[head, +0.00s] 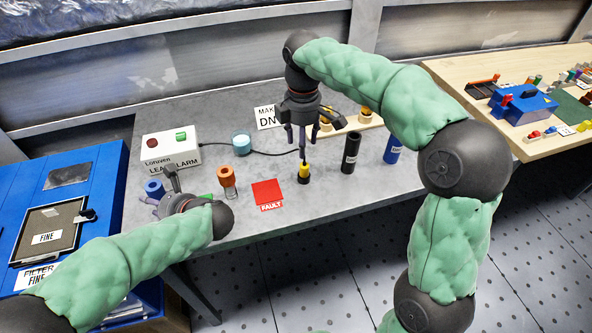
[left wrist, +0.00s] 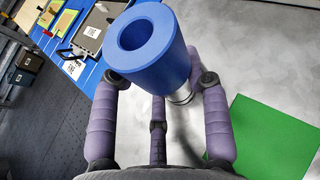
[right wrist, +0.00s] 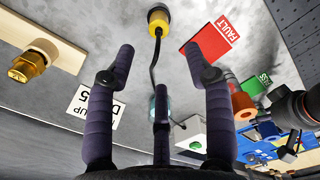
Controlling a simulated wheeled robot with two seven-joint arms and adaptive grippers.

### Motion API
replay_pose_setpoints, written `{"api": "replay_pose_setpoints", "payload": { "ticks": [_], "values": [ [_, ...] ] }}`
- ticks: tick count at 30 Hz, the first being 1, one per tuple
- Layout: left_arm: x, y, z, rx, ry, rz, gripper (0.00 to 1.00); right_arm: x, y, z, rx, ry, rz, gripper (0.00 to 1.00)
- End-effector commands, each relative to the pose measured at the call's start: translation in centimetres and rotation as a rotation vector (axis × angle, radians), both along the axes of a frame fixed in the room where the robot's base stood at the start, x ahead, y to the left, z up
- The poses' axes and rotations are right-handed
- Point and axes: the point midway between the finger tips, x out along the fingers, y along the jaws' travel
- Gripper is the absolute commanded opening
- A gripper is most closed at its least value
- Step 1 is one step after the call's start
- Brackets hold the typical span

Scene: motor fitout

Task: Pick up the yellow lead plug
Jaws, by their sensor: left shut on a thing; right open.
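The yellow lead plug (head: 304,170), yellow with a black end, stands on the grey table, a dark cable running from it towards the alarm box. It also shows in the right wrist view (right wrist: 157,24), beyond the fingertips and roughly midway between them. My right gripper (head: 301,138) is open and empty above the plug, pointing down; it also shows in the right wrist view (right wrist: 160,58). My left gripper (left wrist: 159,85) is shut on a blue hollow cylinder (left wrist: 172,65) at the left of the table; the cylinder shows in the head view (head: 153,188).
A red FAULT card (head: 267,191) lies right of an orange cylinder (head: 228,181). A white alarm box (head: 170,153) and a cyan-topped container (head: 241,143) stand behind. A black cylinder (head: 350,153) and a blue cylinder (head: 393,149) stand right of the plug.

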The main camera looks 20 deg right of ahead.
Motion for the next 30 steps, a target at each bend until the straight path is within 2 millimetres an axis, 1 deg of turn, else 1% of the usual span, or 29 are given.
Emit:
{"api": "replay_pose_setpoints", "payload": {
  "ticks": [1,6,14,21,25,30],
  "values": [
    [-0.1,0.0,-0.3,0.001,0.006,-0.001,0.07,-0.1,0.0,-1.0,-0.001,0.003,0.0,0.53],
    [-0.1,0.0,-0.3,0.001,0.006,-0.001,0.07,0.0,-0.1,-3.5,0.0,0.001,-0.002,0.53],
    [-0.1,0.0,-0.3,0.001,0.006,-0.001,0.07,-0.1,-0.1,-5.2,0.001,0.0,-0.002,0.53],
    [-0.1,0.0,-0.3,0.001,0.006,-0.001,0.07,-0.5,-0.3,-8.5,0.0,0.002,-0.002,0.53],
    [-0.1,0.0,-0.3,0.001,0.006,-0.001,0.07,-0.5,-0.3,-9.7,0.0,0.0,-0.001,0.53],
    [-0.1,0.0,-0.3,0.001,0.006,-0.001,0.07,-0.4,-0.3,-9.9,0.001,-0.003,-0.002,0.53]
  ]
}}
